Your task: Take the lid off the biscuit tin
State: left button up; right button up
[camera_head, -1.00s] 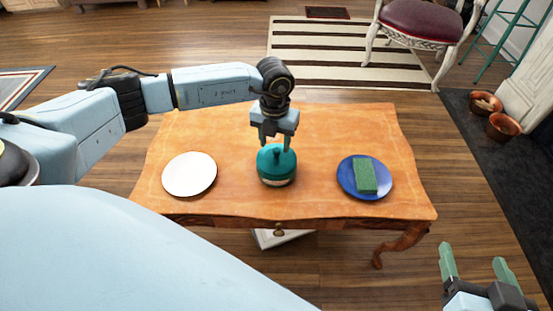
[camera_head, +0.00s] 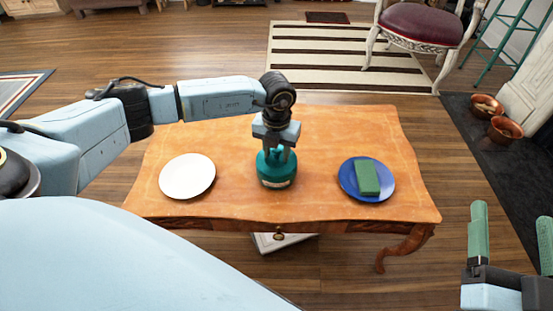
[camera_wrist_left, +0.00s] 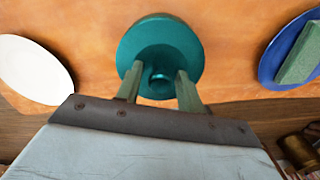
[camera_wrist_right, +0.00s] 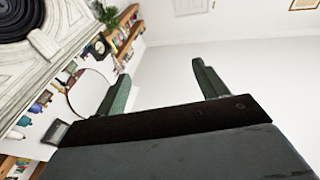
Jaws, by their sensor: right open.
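The teal biscuit tin (camera_head: 277,182) stands upright near the middle of the wooden table, with its lid (camera_wrist_left: 158,35) on. My left gripper (camera_head: 276,153) points down over the lid. In the left wrist view its open fingers (camera_wrist_left: 160,70) stand either side of the lid's round knob (camera_wrist_left: 158,80), with gaps showing between knob and fingers. The gripper hides part of the lid in the head view. My right gripper (camera_head: 512,213) is open and empty, off the table at the lower right. The right wrist view shows its spread fingers (camera_wrist_right: 160,72) with nothing between them.
A white plate (camera_head: 187,177) lies left of the tin. A blue plate (camera_head: 347,181) with a green sponge (camera_head: 368,177) on it lies to the right. The table's back half (camera_head: 345,125) is bare. A chair (camera_head: 420,25) stands beyond on the rug.

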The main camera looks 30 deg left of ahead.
pick_arm(q)
grip_shut()
jog(key=shift+r, duration=0.2)
